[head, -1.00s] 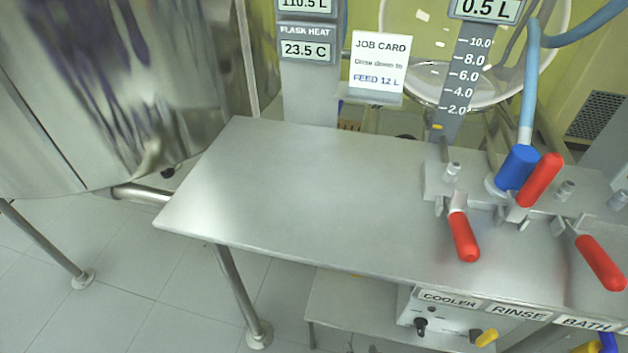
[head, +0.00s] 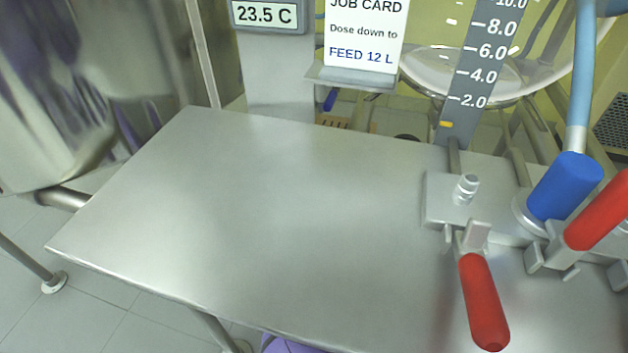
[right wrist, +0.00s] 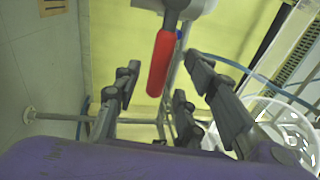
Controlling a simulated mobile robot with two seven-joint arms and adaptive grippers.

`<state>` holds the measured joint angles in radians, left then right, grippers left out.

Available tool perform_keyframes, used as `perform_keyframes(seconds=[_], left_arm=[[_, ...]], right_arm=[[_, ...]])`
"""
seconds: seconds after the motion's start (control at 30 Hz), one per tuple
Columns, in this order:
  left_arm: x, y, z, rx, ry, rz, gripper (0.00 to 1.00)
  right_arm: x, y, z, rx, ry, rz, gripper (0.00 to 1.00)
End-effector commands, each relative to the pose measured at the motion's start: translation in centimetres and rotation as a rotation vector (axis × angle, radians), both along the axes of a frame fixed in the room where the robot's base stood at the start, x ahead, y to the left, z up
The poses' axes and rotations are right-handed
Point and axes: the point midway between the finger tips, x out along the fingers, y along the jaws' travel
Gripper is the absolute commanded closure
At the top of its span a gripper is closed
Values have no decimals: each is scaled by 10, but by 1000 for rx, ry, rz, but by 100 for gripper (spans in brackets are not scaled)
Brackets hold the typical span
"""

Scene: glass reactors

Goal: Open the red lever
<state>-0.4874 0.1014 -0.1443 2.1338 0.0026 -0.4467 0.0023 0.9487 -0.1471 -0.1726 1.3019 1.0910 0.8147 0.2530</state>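A red lever (head: 484,302) on the near-left end of the metal manifold points toward me in the head view. A second red lever (head: 603,212) is tilted up beside the blue hose fitting, cut by the right edge. In the right wrist view a red handle (right wrist: 160,66) hangs in the gap of my right gripper (right wrist: 163,70). The fingers are spread apart, and I see no contact with the handle. I cannot tell for certain which lever that is. My left gripper is in neither view.
The steel table (head: 270,210) is bare left of the manifold (head: 440,195). A blue fitting (head: 565,186) with a hose stands on the manifold. Behind are a job card (head: 365,35) and a level scale (head: 485,60). A steel vessel (head: 60,100) stands at left.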

Motion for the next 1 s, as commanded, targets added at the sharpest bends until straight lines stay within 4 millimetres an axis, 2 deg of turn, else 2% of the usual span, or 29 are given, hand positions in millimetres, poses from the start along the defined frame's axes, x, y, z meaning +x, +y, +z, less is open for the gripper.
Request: perform_keyframes(seconds=[0.1, 0.23, 0.57, 0.6, 0.87, 1.0], left_arm=[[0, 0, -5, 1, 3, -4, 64], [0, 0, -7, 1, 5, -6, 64], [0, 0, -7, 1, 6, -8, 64], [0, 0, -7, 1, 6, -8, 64], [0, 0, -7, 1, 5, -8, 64], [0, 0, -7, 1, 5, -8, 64]], right_arm=[[18, -6, 2, -3, 0, 0, 62], [31, -10, 4, -3, 0, 1, 62], [36, -12, 6, -4, 1, 0, 62], [36, -12, 6, -4, 1, 0, 63], [36, -12, 5, -4, 1, 0, 98], [36, -12, 5, -4, 1, 0, 100]])
